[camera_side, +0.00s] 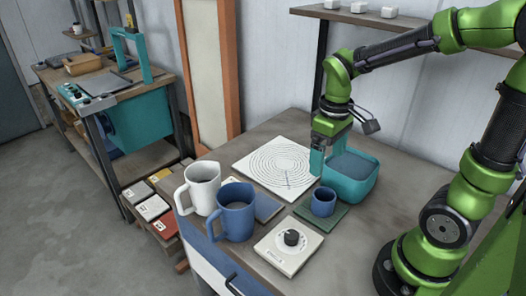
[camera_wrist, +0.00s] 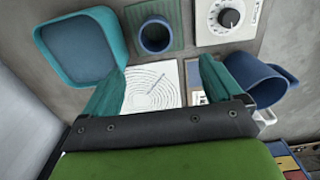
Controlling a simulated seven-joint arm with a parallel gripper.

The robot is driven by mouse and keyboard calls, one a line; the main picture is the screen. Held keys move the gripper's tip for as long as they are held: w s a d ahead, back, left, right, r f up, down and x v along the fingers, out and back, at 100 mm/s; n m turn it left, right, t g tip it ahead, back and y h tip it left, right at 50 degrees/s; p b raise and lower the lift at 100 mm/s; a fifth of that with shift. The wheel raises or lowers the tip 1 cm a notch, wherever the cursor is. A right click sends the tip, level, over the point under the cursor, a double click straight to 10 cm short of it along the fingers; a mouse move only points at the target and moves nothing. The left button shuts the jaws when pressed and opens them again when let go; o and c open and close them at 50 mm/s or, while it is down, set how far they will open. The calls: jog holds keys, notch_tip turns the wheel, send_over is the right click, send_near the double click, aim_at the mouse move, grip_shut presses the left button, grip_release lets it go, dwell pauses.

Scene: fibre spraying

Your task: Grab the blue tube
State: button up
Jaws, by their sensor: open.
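The blue tube (camera_side: 323,201) stands upright on a dark green mat (camera_side: 304,211), open end up. It also shows in the wrist view (camera_wrist: 156,37) at the top centre, beyond my fingertips. My gripper (camera_side: 317,160) hangs fingers down beside the teal tub, behind the tube in the side view. In the wrist view its two teal fingers (camera_wrist: 160,80) are spread apart with nothing between them. The gripper is apart from the tube.
A teal tub (camera_side: 350,190) with grey-blue contents stands close to the tube. A white board with rings (camera_side: 272,164), a dial box (camera_side: 287,249), a blue mug (camera_side: 236,218) and a white pitcher (camera_side: 201,188) stand around. Bare table lies right of the dial box.

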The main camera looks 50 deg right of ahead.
send_near(323, 200)
jog(key=a+f, duration=0.1)
jog(key=s+a+f, duration=0.1)
jog(key=a, duration=0.1)
jog(key=shift+a+f, duration=0.1)
jog(key=shift+f, duration=0.05)
jog(key=f, duration=0.4)
jog(key=shift+s+d+f, duration=0.1)
jog(key=shift+s+d, duration=0.05)
jog(key=shift+d, duration=0.25)
jog(key=shift+f, duration=0.5)
